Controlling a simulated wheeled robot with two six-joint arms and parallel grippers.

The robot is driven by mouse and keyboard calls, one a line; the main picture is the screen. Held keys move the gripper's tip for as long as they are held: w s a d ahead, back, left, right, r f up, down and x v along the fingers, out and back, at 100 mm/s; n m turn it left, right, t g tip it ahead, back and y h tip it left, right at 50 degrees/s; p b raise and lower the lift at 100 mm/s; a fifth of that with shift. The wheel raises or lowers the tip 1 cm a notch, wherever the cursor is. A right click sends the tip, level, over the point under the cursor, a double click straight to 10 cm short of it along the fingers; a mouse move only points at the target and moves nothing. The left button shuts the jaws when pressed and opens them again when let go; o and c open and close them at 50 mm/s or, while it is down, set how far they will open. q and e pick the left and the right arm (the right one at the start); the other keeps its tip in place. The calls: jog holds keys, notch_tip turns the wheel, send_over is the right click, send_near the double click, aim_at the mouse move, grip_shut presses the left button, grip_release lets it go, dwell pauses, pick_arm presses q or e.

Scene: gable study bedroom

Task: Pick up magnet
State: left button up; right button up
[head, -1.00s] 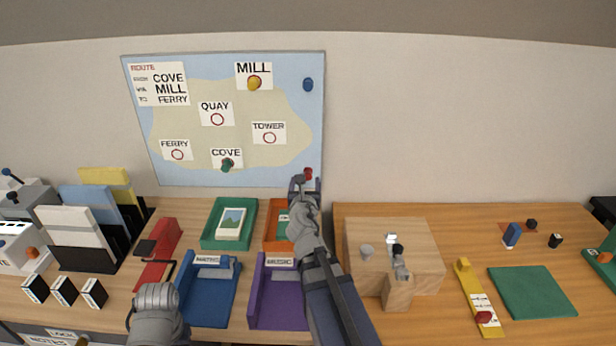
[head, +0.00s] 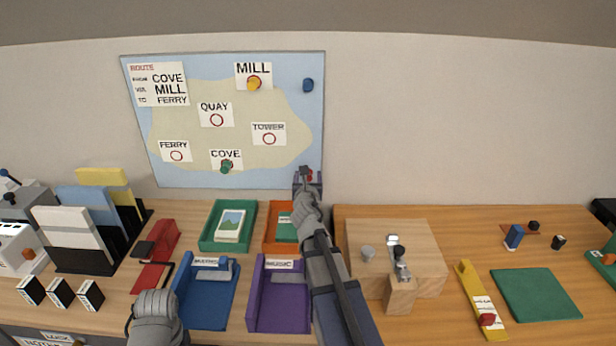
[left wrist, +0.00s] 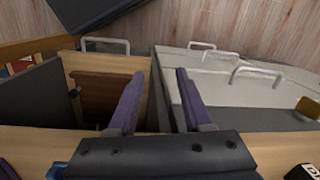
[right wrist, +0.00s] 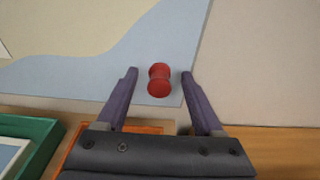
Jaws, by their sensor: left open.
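The red magnet (head: 309,175) is on the lower right corner of the map board (head: 180,115). In the right wrist view the red magnet (right wrist: 159,80) is a spool shape between the fingers. My right gripper (right wrist: 160,76) is open, with a finger on each side and visible gaps to the magnet. In the head view my right gripper (head: 308,184) partly covers the magnet. A yellow magnet (head: 254,83) is at MILL, a green magnet (head: 226,167) at COVE, and a blue magnet (head: 308,85) at the upper right. My left gripper (left wrist: 160,74) is open and empty over the desk's front.
Below the board are a green tray (head: 206,242), an orange tray (head: 270,247), a blue bin (head: 207,305) and a purple bin (head: 280,316). A wooden block (head: 420,240) stands right of my raised arm. The wall right of the board is bare.

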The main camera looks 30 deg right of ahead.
jog(key=c, duration=1)
